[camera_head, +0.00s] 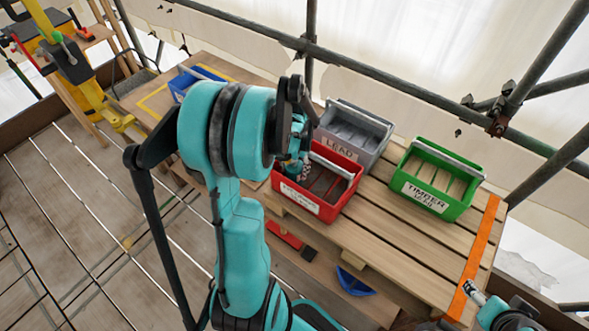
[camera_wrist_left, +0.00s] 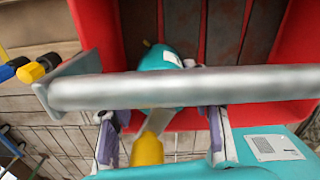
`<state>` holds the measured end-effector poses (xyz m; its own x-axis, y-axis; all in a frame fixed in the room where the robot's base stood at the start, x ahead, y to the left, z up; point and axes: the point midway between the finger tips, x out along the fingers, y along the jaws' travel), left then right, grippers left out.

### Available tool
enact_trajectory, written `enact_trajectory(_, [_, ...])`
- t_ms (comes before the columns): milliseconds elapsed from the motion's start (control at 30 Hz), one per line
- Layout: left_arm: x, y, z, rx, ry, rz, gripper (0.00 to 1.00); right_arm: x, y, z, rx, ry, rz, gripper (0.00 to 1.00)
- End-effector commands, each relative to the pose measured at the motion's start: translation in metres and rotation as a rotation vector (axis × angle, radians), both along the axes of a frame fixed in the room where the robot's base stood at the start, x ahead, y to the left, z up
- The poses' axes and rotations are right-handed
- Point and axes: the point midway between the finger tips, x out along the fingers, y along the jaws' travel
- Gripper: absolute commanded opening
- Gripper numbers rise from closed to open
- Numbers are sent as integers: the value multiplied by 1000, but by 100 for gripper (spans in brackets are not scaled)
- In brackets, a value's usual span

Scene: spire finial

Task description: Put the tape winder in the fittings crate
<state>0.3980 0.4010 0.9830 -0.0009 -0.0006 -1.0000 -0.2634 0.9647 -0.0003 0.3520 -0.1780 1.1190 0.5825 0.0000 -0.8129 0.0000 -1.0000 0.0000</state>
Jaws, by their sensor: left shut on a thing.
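The red crate (camera_head: 334,205) stands on the slatted bench, and its front label is too small to read fully. My left gripper (camera_head: 300,168) is over its back left part in the head view, mostly hidden by my own arm. In the left wrist view the crate's red wall (camera_wrist_left: 292,40) lies beyond a grey bar that crosses the picture. My left gripper (camera_wrist_left: 163,140) is shut on a teal and yellow thing, seemingly the tape winder (camera_wrist_left: 160,57), partly hidden by the bar. My right gripper (camera_head: 474,292) is at the lower right, its jaws too small to judge.
A grey LEAD crate (camera_head: 372,125) stands behind the red one, and a green TIMBER crate (camera_head: 443,180) to the right. A blue tray (camera_head: 187,82) is at the far left. An orange strip (camera_head: 480,250) marks the bench's right end. Scaffold tubes run behind.

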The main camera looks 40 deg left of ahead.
Motion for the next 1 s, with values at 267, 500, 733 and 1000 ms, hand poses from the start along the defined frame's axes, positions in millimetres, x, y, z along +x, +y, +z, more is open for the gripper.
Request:
enact_trajectory(267, [0,0,-3,0,-1,0,16,0,0,-3,0,0,0,71])
enact_trajectory(500, [0,0,-1,0,-2,-1,58,0,0,-1,0,0,0,71])
enact_trajectory(733, [0,0,10,0,-2,-1,58,0,0,5,0,0,0,71])
enact_trajectory(1000, [-1,0,68,0,-2,-1,58,0,0,21,0,0,0,71])
